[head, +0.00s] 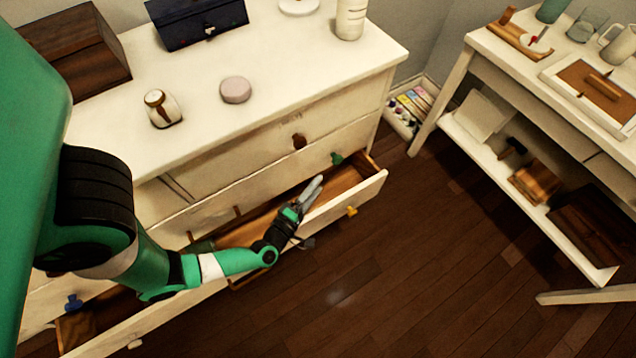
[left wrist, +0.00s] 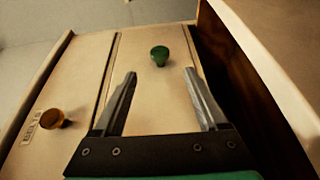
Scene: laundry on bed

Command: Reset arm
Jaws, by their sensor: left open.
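My left arm (head: 210,267) is green and black and reaches in from the left in the head view. Its gripper (head: 312,190) is over the open drawer (head: 345,207) of the white dresser, near the drawer's front panel. In the left wrist view the two grey fingers (left wrist: 160,88) stand apart with nothing between them. A green knob (left wrist: 160,56) on a drawer front shows beyond the fingertips, apart from them. The green knob also shows in the head view (head: 337,159). My right gripper is in neither view.
The dresser top (head: 270,105) holds a small jar (head: 162,108), a pink round object (head: 235,90), a dark blue box (head: 196,22) and a wooden box (head: 78,50). Another drawer (head: 90,330) is open at lower left. A white table (head: 500,55) stands right; the floor (head: 400,270) between is clear.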

